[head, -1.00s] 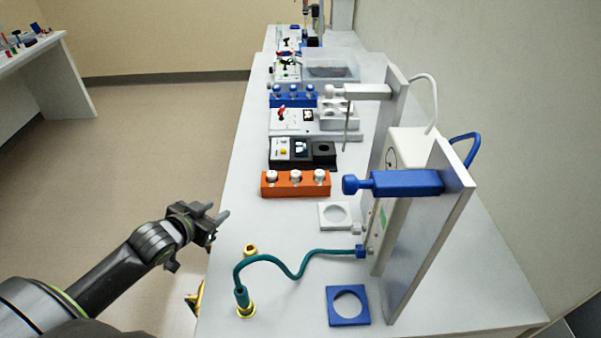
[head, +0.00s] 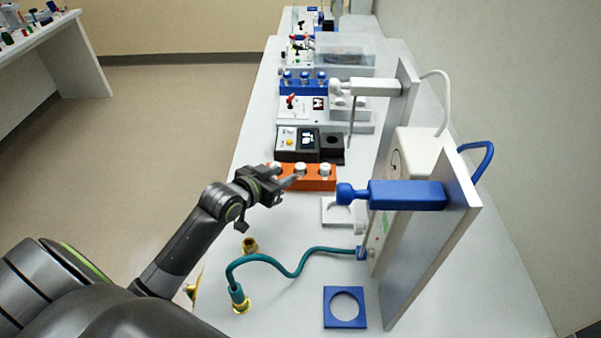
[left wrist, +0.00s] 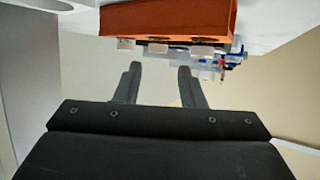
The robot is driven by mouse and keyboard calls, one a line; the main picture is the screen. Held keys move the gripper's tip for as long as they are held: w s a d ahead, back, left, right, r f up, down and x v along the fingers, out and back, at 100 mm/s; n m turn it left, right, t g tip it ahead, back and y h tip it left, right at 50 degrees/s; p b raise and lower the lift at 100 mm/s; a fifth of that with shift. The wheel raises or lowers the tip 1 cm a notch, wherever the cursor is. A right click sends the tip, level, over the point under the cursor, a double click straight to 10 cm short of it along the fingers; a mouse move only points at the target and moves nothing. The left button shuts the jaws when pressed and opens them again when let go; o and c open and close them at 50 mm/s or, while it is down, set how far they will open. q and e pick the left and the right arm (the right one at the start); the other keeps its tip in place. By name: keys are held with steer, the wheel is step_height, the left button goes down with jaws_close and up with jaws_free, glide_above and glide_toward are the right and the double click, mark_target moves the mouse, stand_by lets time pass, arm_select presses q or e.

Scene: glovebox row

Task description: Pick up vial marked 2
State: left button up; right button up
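An orange rack (head: 319,184) holds three white-capped vials: a left one (head: 277,167), a middle one (head: 299,170) and a right one (head: 326,170). No number is readable, so I cannot tell which is marked 2. My left gripper (head: 290,180) is at the near left side of the rack and hides part of it. In the left wrist view the rack (left wrist: 165,17) appears upside down at the top, with caps pointing down. There the left gripper's fingers (left wrist: 160,67) are apart and empty, short of the caps. My right gripper is not in view.
A blue rack (head: 305,85) with vials and a black device (head: 297,146) stand behind. A stand with a blue arm (head: 405,195) rises on the right. A teal hose (head: 275,256), a white ring plate (head: 330,217) and a blue ring plate (head: 345,322) lie in front.

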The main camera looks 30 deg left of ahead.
mark_target(299, 167)
arm_select(q)
steer(key=shift+d+p+x, duration=0.2)
steer(key=shift+p+x, duration=0.5)
steer(key=shift+x, duration=2.5)
steer(key=shift+r, duration=0.1)
steer(key=shift+c, duration=0.3)
steer(key=c, duration=0.7)
